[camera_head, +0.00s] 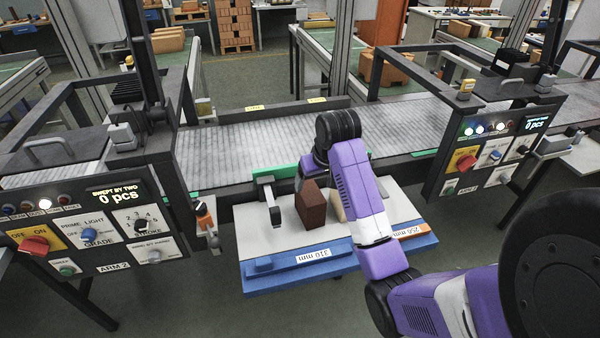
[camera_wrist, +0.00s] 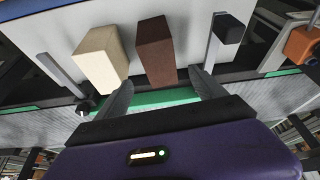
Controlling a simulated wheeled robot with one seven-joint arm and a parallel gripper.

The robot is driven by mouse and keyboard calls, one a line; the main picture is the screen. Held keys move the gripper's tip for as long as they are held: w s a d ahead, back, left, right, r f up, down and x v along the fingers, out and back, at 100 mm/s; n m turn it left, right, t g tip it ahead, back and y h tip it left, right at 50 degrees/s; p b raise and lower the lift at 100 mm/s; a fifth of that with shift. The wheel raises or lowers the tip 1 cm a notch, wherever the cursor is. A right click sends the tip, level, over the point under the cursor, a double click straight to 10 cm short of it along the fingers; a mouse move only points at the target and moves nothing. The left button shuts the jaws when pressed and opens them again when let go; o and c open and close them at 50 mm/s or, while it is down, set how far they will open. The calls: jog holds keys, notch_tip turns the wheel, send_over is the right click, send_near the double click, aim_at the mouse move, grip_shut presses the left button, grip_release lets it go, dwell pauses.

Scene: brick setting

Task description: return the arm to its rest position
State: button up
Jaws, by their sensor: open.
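My purple and white arm reaches over the white board (camera_head: 245,222) with a blue front edge. In the head view my gripper is mostly hidden behind the arm. In the wrist view my gripper (camera_wrist: 163,88) is open, its two grey fingers apart, with nothing clasped. A dark brown brick (camera_head: 311,206) stands on the board; it also shows in the wrist view (camera_wrist: 155,50), just beyond the gap between the fingertips. A cream brick (camera_wrist: 102,58) stands beside it; in the head view the cream brick (camera_head: 337,205) is partly hidden by my arm.
A grey metal bracket (camera_head: 268,200) rises from the board left of the bricks. A roller conveyor (camera_head: 250,150) runs behind the board. Control panels stand at left (camera_head: 92,230) and right (camera_head: 497,150), with dark frames above.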

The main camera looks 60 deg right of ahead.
jog(key=w+d+r+t+h, duration=0.4)
jog(key=w+r+t+h, duration=0.1)
jog(key=w+r, duration=0.15)
jog(key=s+a+n+t+h+b, duration=0.15)
jog(key=a+t, duration=0.45)
jog(key=a, duration=1.3)
jog(key=s+a+f+n+y, duration=0.2)
jog(key=s+a+n+y, duration=0.1)
jog(key=s+a, duration=0.9)
jog(key=s+a+f+n+y+b, duration=0.1)
jog(key=s+a+n+y, duration=0.3)
jog(key=s+a, duration=0.8)
jog(key=shift+s+a+f+t+y, duration=0.2)
jog(key=shift+f+t+y, duration=0.15)
jog(key=shift+y, duration=0.9)
jog(key=shift+d, duration=0.1)
